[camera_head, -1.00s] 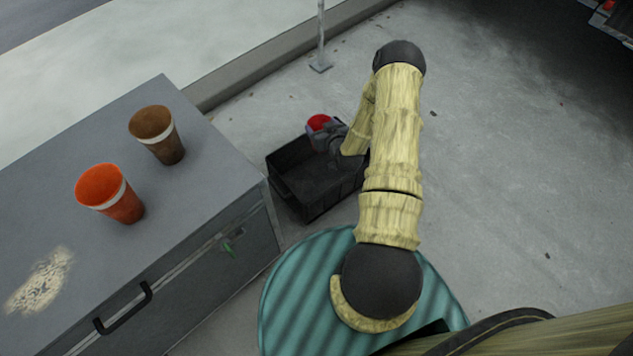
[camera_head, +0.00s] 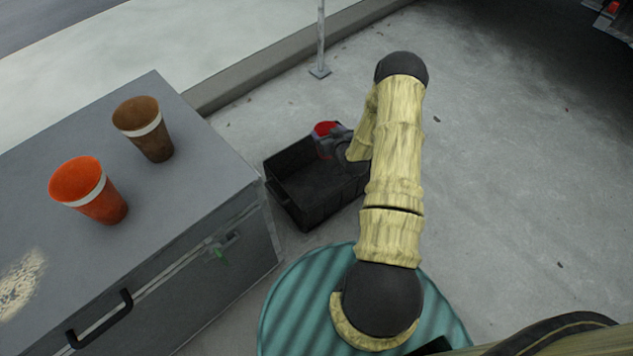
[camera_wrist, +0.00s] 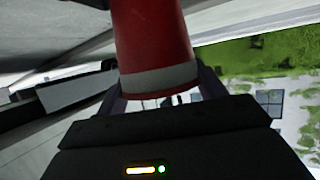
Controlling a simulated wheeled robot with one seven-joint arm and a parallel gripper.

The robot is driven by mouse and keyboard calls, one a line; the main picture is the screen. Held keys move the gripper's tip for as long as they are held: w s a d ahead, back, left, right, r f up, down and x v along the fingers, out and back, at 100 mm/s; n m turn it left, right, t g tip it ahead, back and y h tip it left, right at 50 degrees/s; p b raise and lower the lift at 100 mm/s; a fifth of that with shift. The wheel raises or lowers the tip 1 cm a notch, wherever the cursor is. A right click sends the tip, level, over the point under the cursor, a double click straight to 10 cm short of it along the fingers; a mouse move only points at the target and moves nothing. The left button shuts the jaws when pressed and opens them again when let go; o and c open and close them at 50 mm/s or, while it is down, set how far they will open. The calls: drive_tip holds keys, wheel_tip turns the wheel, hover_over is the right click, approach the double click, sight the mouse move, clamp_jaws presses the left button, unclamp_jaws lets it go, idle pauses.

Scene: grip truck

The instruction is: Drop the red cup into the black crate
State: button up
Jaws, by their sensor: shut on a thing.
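The red cup (camera_head: 324,128) has a pale band, which shows in the wrist view (camera_wrist: 152,45). My gripper (camera_head: 333,143) is shut on the cup; in the wrist view its fingers are on either side of the cup near the band. The black crate (camera_head: 290,191) stands on the ground, open at the top. In the head view the cup and gripper appear over the crate's far right part. The cup's exact height above the crate cannot be told. My arm hides the crate's right edge.
A grey chest (camera_head: 190,215) stands left of the crate, with an orange cup (camera_head: 100,203) and a brown cup (camera_head: 155,143) on top. A metal post (camera_head: 320,45) stands behind the crate. Bare concrete (camera_head: 510,180) lies to the right.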

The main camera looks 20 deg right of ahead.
drive_tip(key=shift+f+b, duration=1.55)
drive_tip(key=shift+f, duration=0.8)
drive_tip(key=o, duration=1.4)
drive_tip(key=shift+c, duration=0.2)
drive_tip(key=p+v, duration=0.6)
drive_tip(key=v, duration=1.1)
drive_tip(key=shift+s+r, duration=0.15)
